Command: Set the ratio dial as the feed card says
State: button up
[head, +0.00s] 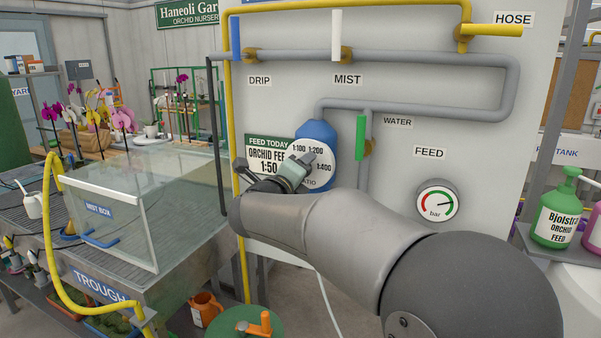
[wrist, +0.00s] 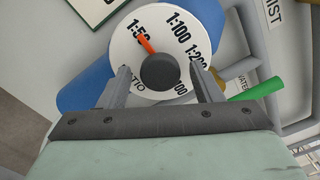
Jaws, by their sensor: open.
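The round white ratio dial (head: 325,170) is on the panel in front of a blue canister (head: 316,130). In the wrist view the dial (wrist: 125,45) shows a dark round knob (wrist: 158,72) with an orange pointer (wrist: 145,43) at the 1:50 mark. Marks 1:100, 1:200 and a partly covered one follow round the rim. The feed card (head: 262,155) left of the dial reads "ORCHID FEED 1:50"; the dial and my arm cover its right and lower parts. My gripper (wrist: 160,82) is open, one finger either side of the knob, with gaps showing.
A green-handled water valve (head: 360,138) and pipes lie just right of the dial. A pressure gauge (head: 437,204) is further right. The glass mist box (head: 110,220) stands on the trough bench at left.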

jog(key=b+v, duration=0.2)
jog(key=v, duration=1.5)
jog(key=shift+s, duration=0.15)
jog(key=shift+a+r, duration=0.1)
jog(key=w+d+f+n+g+y+p, duration=0.1)
jog(key=d+f+n+g+y+p, duration=0.3)
jog(key=n, duration=0.6)
jog(key=f+n+y+p, duration=0.1)
jog(key=f+n+y, duration=0.2)
jog(key=n+y, duration=0.5)
jog(key=s+d+f+n+g+h+p, duration=0.1)
jog(key=s+d+f+n+g+h, duration=0.1)
jog(key=s+d+f+n+g, duration=0.3)
jog(key=s+d+f+n+g+h+p, duration=0.2)
jog(key=s+d+f+n+g, duration=0.3)
jog(key=s+d, duration=0.9)
jog(key=s+f+g+h, duration=0.1)
jog(key=s+f+g, duration=0.1)
jog(key=s+f, duration=0.1)
jog(key=shift+s+d+f+g+h, duration=0.15)
jog(key=shift+s+f+g+h, duration=0.15)
jog(key=shift+f, duration=0.1)
jog(key=shift+w, duration=0.1)
